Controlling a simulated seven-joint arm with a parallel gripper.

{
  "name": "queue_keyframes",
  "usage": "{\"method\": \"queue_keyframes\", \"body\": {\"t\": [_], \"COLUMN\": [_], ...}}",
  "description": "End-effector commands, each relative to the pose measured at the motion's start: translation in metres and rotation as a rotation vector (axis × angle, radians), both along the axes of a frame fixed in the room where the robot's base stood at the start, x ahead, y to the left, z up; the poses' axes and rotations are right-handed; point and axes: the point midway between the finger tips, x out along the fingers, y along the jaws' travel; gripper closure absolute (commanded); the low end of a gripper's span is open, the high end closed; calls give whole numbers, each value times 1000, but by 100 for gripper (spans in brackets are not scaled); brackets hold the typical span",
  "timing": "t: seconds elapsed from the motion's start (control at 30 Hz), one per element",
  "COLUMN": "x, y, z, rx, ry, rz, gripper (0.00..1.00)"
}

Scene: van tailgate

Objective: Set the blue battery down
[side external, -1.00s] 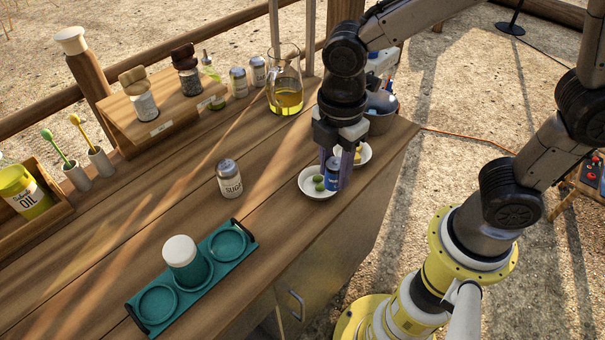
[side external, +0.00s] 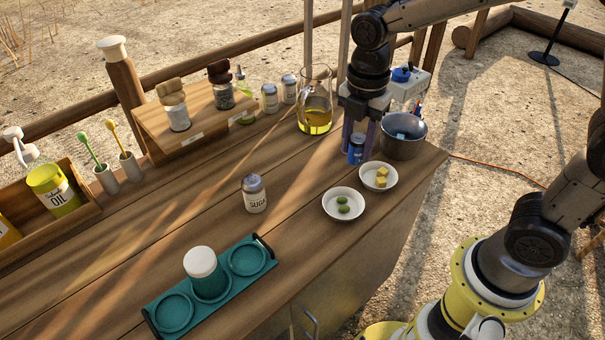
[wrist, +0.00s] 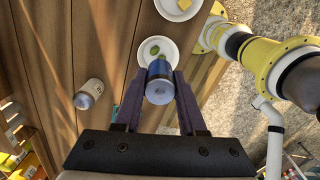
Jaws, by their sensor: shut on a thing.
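The blue battery (side external: 356,149) is a small upright cylinder with a pale end, held between the fingers of my gripper (side external: 360,146). In the side view it is behind the two white bowls and just left of the metal bucket (side external: 402,148). I cannot tell whether its lower end touches the wooden counter (side external: 298,160). In the wrist view the battery (wrist: 159,72) sits between the two dark fingers of my gripper (wrist: 160,85), its near end facing the camera. It hides part of a white bowl there.
A white bowl (side external: 329,210) holds green pieces; another (side external: 391,182) holds yellow ones. A glass jug (side external: 315,95) stands left of my gripper. A sugar jar (side external: 254,195) and a teal tray (side external: 165,335) are further left. The counter between jar and jug is clear.

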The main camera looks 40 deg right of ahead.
Motion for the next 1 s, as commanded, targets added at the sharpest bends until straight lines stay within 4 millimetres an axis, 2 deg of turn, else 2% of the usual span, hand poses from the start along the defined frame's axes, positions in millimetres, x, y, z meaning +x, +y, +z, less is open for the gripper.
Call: {"method": "queue_keyframes", "body": {"t": [0.17,0.5,0.73,1.0], "x": [20,94,123,136], "y": [-4,8,13,15], "z": [-11,-45,-83,-98], "rx": [-1,-2,-1,-1], "ry": [9,8,7,6], "rz": [-21,-21,-21,-21], "gripper": [100,100,100,100]}}
